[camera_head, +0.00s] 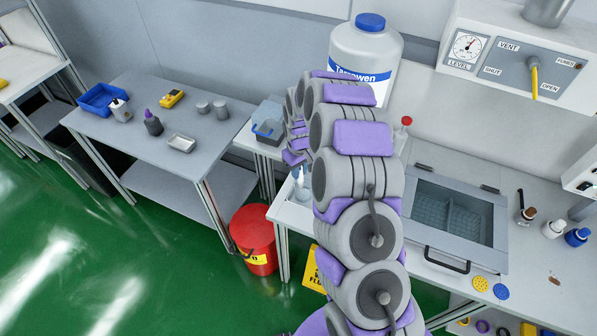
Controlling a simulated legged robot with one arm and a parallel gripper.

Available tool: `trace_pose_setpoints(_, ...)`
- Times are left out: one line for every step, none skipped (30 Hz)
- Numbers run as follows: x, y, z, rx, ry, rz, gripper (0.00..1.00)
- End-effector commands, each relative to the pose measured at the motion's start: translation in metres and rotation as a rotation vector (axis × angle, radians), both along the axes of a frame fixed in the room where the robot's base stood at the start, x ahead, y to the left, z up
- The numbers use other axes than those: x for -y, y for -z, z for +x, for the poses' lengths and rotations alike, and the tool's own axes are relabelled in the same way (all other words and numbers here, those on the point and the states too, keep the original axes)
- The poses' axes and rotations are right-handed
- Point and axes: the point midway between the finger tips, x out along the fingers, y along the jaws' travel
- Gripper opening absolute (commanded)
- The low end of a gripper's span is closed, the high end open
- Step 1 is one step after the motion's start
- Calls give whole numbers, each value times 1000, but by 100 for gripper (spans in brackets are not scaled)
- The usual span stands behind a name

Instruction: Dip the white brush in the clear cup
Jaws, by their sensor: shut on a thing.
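My arm fills the middle of the view and bends over at its far end. My gripper (294,158) is small there, partly hidden behind the arm's own links, and is shut on a slim white thing, which looks like the white brush (300,174). The brush points down below the gripper. The clear cup (302,193) stands under it on the white bench, partly hidden by my arm. The brush's lower end is at the cup's mouth or inside; I cannot tell which.
A blue-grey bin (268,130) stands behind the cup, and a large blue-capped jug (364,52) behind the arm. A lidded glass-topped box (455,215) is to the right. A red bucket (254,238) stands on the floor. The left table (160,110) holds a blue tray and small items.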

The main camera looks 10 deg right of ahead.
Motion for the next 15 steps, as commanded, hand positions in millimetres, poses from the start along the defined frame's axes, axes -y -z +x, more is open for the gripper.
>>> trace_pose_setpoints(2,0,0,1,2,1,0)
trace_pose_setpoints(3,0,0,0,2,2,0)
trace_pose_setpoints(3,0,0,0,2,3,0)
trace_pose_setpoints(4,0,0,1,2,4,0)
trace_pose_setpoints(3,-1,0,0,2,3,0)
trace_pose_setpoints(3,-1,0,1,2,3,0)
trace_pose_setpoints(2,-2,0,0,2,2,0)
trace_pose_setpoints(1,-3,0,1,1,1,0)
trace_pose_setpoints(0,-5,0,1,1,0,0)
trace_pose_setpoints(-1,-7,0,1,1,0,0)
trace_pose_setpoints(-1,-9,0,2,1,-1,0)
trace_pose_setpoints(-1,-12,0,2,1,-1,0)
trace_pose_setpoints(-2,-14,0,1,1,-3,0)
trace_pose_setpoints(-3,-16,0,1,0,-3,0)
trace_pose_setpoints(-3,-19,0,1,0,-4,0)
